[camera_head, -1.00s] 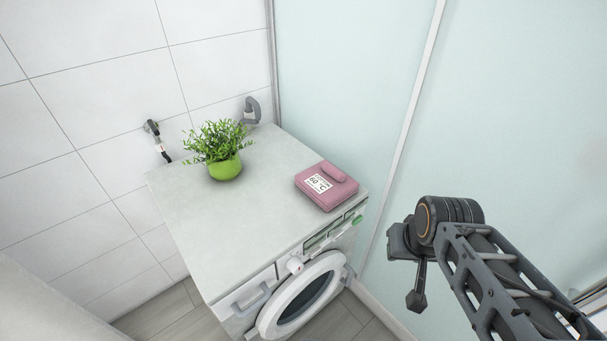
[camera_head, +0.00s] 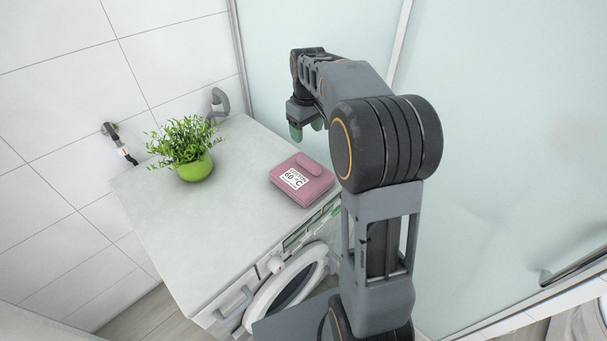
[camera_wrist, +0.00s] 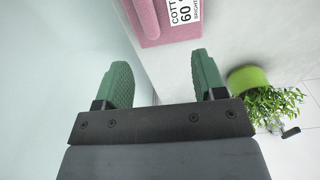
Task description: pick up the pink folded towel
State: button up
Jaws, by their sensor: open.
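The pink folded towel (camera_head: 302,180) lies flat near the front right corner of the washing machine's top, with a white "60 °C" label on it. In the wrist view the towel (camera_wrist: 150,24) shows at the top, beyond the fingertips and partly cut off by the frame edge. My gripper (camera_head: 306,130) hangs above the back right part of the machine top, behind the towel and apart from it. Its two green fingers (camera_wrist: 160,72) are spread with nothing between them.
The washing machine (camera_head: 200,235) has its round door (camera_head: 288,290) at the front. A plant in a green pot (camera_head: 195,168) stands on its top, left of the towel. A frosted glass panel (camera_head: 500,150) rises close along the right side. A tiled wall stands behind at the left.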

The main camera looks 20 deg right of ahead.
notch_tip(320, 180, down, 2)
jog(key=w+d, duration=0.2)
jog(key=w, duration=0.1)
send_over(309, 162)
jog(key=shift+n+g, duration=0.3)
notch_tip(309, 162, down, 7)
jog(key=shift+w+d+r, duration=0.15)
jog(key=shift+r, duration=0.05)
jog(key=shift+f+p, duration=0.65)
jog(key=shift+f, duration=2.55)
jog(key=shift+c, duration=0.4)
grip_shut()
jog(key=shift+r, duration=0.1)
